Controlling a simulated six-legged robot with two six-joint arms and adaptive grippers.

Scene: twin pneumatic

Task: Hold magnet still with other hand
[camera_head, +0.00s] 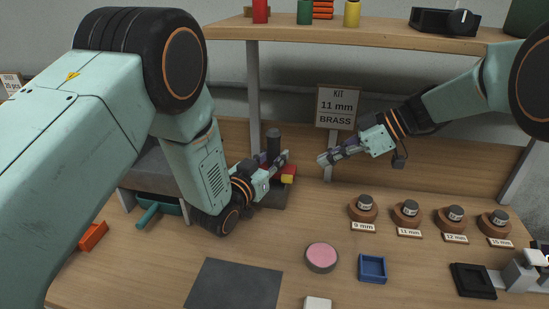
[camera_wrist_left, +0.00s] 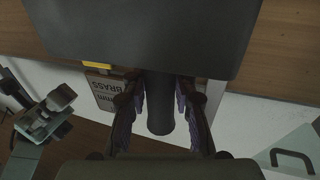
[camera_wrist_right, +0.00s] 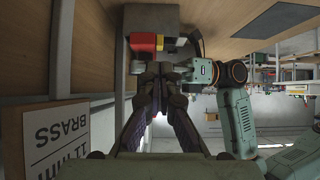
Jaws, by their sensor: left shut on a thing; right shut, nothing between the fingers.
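A dark upright post (camera_head: 273,143) stands on a dark grey block (camera_head: 272,196) near the back of the bench. A red and yellow piece (camera_head: 288,174) sits at the block's side; which part is the magnet I cannot tell for sure. My left gripper (camera_head: 284,158) is shut on the post; in the left wrist view its fingers lie on both sides of the post (camera_wrist_left: 160,105). My right gripper (camera_head: 322,158) is shut and empty, a short way right of the left one. In the right wrist view, the red and yellow piece (camera_wrist_right: 150,42) shows beyond its fingertips (camera_wrist_right: 160,75).
A sign (camera_head: 338,106) reading "KIT 11 mm BRASS" stands behind the right gripper. Several labelled round holders (camera_head: 363,211) line the right. A pink disc (camera_head: 321,257), blue tray (camera_head: 372,267) and grey mat (camera_head: 235,287) lie in front. A shelf (camera_head: 380,38) spans above.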

